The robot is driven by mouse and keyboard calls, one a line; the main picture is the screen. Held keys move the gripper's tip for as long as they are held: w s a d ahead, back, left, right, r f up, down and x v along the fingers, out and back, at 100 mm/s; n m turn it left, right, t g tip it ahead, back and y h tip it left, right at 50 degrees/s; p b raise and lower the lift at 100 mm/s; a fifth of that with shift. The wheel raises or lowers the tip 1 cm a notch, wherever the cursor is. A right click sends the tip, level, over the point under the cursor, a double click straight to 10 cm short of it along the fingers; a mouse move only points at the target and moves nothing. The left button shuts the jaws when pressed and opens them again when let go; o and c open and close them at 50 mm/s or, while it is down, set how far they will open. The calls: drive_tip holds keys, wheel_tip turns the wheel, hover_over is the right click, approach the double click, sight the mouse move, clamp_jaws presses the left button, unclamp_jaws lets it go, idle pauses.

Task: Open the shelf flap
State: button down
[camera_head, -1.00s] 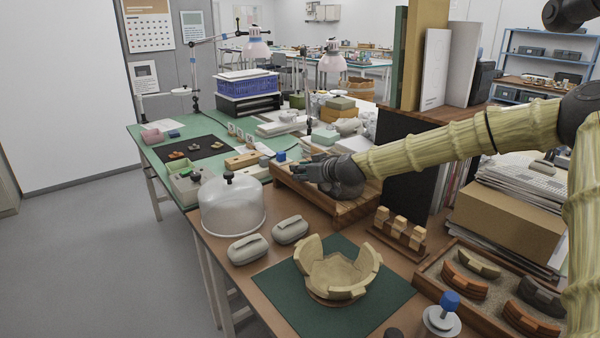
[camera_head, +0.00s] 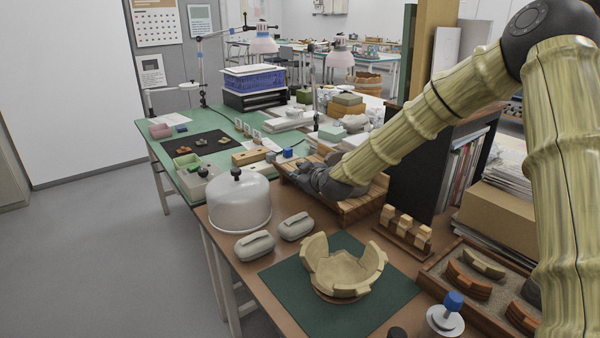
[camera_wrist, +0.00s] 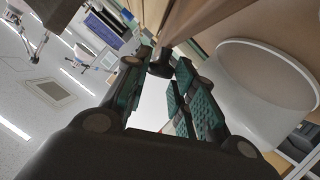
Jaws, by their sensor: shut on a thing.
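My gripper (camera_head: 298,172) reaches over the back of the brown bench, beside a low slatted wooden piece (camera_head: 362,208). In the wrist view its green-padded fingers (camera_wrist: 160,72) are closed on a small dark knob (camera_wrist: 160,66) at the end of a brown wooden part (camera_wrist: 190,25). I take this knob to be the flap's handle; the flap's full outline and angle are hidden. The shelf unit's dark side panel (camera_head: 412,170) stands right of the gripper, partly behind my arm, with books (camera_head: 462,165) beside it.
A clear dome (camera_head: 240,208) stands left of the gripper, with two grey cases (camera_head: 255,245) in front. A partly assembled bowl (camera_head: 343,272) sits on a green mat (camera_head: 300,302). A wooden block stand (camera_head: 403,230) and a sherd tray (camera_head: 430,270) are at right.

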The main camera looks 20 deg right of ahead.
drive_tip(key=shift+s+a+f+n+t+h+b, duration=0.35)
drive_tip(key=shift+a+f+n, duration=0.25)
drive_tip(key=shift+n, duration=0.2)
drive_tip(key=shift+s+a+f+n+t+h+b, duration=0.1)
drive_tip(key=shift+a+f+n+t+h+b, duration=0.15)
drive_tip(key=shift+a+f+n+h+b, duration=0.35)
drive_tip(key=shift+s+a+f+n+t+h+b, duration=0.2)
drive_tip(key=shift+s+a+f+n+t, duration=0.15)
drive_tip(key=shift+f+n, duration=0.5)
drive_tip(key=shift+a+n, duration=0.1)
drive_tip(key=shift+n, duration=0.15)
drive_tip(key=c, duration=1.2)
unclamp_jaws()
drive_tip(key=shift+r, duration=0.1)
drive_tip(key=shift+o, duration=0.2)
drive_tip(key=shift+w+r, duration=0.1)
drive_tip(key=v, duration=1.2)
